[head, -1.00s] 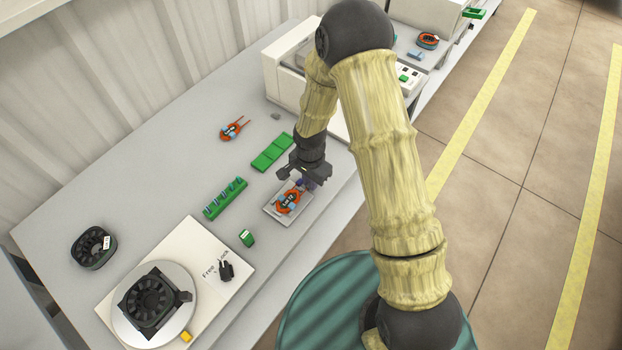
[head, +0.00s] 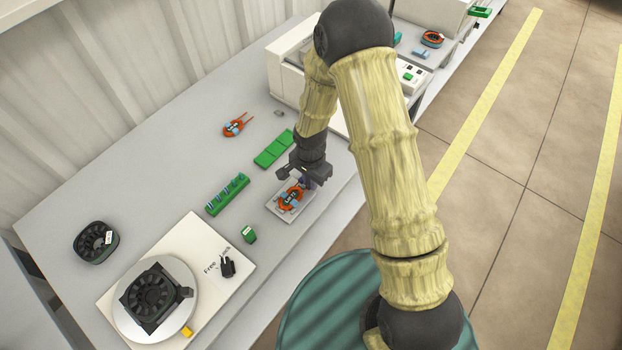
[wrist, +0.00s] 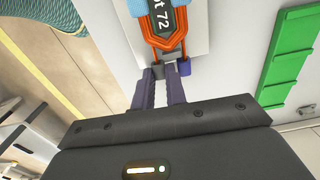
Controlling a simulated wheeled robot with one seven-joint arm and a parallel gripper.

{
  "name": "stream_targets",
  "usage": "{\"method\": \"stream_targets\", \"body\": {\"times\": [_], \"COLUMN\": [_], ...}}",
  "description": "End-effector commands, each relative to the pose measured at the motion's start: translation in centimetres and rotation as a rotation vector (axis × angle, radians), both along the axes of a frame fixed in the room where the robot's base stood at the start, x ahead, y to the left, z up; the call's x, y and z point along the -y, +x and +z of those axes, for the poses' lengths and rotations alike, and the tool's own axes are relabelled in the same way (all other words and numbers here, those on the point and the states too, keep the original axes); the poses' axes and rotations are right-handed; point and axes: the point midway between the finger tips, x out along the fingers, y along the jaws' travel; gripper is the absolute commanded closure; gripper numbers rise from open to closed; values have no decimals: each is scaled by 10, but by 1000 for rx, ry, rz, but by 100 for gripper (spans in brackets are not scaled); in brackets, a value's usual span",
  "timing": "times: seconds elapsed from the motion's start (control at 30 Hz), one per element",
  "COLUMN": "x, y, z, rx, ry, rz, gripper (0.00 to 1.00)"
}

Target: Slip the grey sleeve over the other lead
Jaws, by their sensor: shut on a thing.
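An orange wire coil with a dark label reading 72 (wrist: 165,22) lies on a small pale tray (head: 277,212); it also shows in the head view (head: 291,198). Its two leads point toward my gripper. The grey sleeve (wrist: 157,72) is between my fingertips at the end of the left lead. I cannot tell how far it is around that lead. My gripper (wrist: 160,80) is shut on the grey sleeve, low over the tray's far end (head: 304,180).
A flat green block (head: 273,149) and a green rack (head: 228,195) lie left of the tray. Another orange coil (head: 234,127) is farther back. A white board with a turntable (head: 123,323) stands at front left. A white machine (head: 285,75) stands behind my arm.

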Motion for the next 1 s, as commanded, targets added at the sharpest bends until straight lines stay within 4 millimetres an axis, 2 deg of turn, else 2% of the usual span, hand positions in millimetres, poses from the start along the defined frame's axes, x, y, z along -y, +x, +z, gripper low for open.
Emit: {"method": "stream_targets", "body": {"times": [0.2, 0.23, 0.33, 0.37, 0.77, 1.0], "x": [0, 0, 0, 0, 0, 0], "y": [-1, -1, -1, -1, 0, 0], "z": [0, 0, 0, 0, 0, 14], "rx": [-1, -1, -1, -1, -1, -1], "ry": [0, 0, 0, 0, -1, -1], "rz": [1, 1, 1, 1, 1, 2], "gripper": [99, 83, 63, 61, 61, 61]}}
